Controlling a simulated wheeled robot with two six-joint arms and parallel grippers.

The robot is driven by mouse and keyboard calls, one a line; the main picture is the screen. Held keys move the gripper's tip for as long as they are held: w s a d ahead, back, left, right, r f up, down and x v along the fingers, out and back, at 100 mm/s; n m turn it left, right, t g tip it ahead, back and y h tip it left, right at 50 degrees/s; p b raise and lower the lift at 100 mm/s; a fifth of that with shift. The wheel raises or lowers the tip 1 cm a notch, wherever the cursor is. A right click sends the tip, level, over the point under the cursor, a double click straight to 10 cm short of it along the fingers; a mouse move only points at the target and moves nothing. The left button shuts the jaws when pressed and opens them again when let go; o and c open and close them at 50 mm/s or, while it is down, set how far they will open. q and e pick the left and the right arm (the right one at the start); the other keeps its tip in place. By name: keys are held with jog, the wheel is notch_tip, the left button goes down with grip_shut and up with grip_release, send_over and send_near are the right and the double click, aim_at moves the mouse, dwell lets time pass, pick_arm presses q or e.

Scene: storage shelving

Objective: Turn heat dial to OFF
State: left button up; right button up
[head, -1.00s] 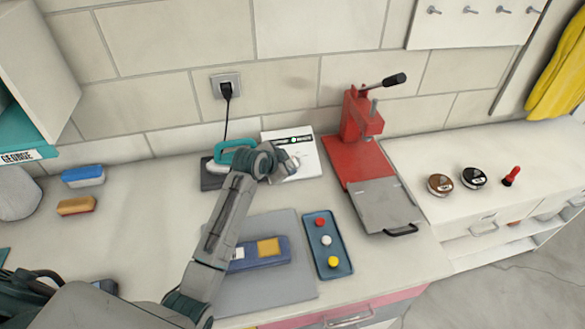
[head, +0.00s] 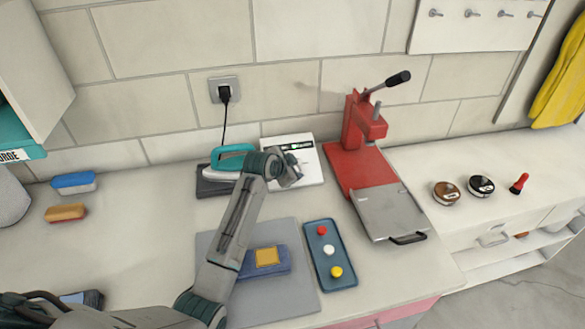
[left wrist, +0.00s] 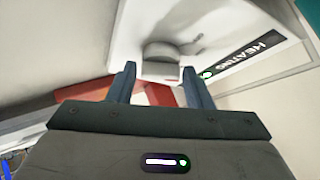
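The white heating unit (head: 312,172) stands against the wall, with a black display strip and a green light. In the left wrist view its panel (left wrist: 215,20) carries the word HEATING and a green mark. A grey-white dial (left wrist: 161,60) protrudes from this panel, and its near end lies between my fingertips. My left gripper (head: 291,166) is over the unit's front. The left wrist view shows the gripper (left wrist: 160,80) open, its fingers on either side of the dial. I cannot tell whether they touch it. The dial is hidden behind the gripper in the head view. My right gripper is out of view.
A teal iron (head: 236,151) on a dark base stands just left of the unit. A red press (head: 361,165) stands close on the right. A blue tray (head: 320,263) with coloured knobs and a grey mat (head: 285,300) lie in front.

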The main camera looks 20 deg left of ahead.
pick_arm(q)
jog(key=c, duration=0.6)
jog(key=shift+d+n+t+y+p, duration=0.15)
jog(key=shift+n+t+y+p, duration=0.4)
jog(key=shift+n, duration=0.75)
jog(key=shift+s+n+y+p, duration=0.1)
jog(key=shift+n+y+p, duration=0.45)
jog(key=shift+n, duration=0.25)
jog(key=shift+d+f+n+t+y, duration=0.1)
jog(key=shift+n+t+y, duration=0.25)
jog(key=shift+n, duration=0.55)
jog(key=shift+n+y, duration=0.85)
jog(key=shift+n, duration=0.45)
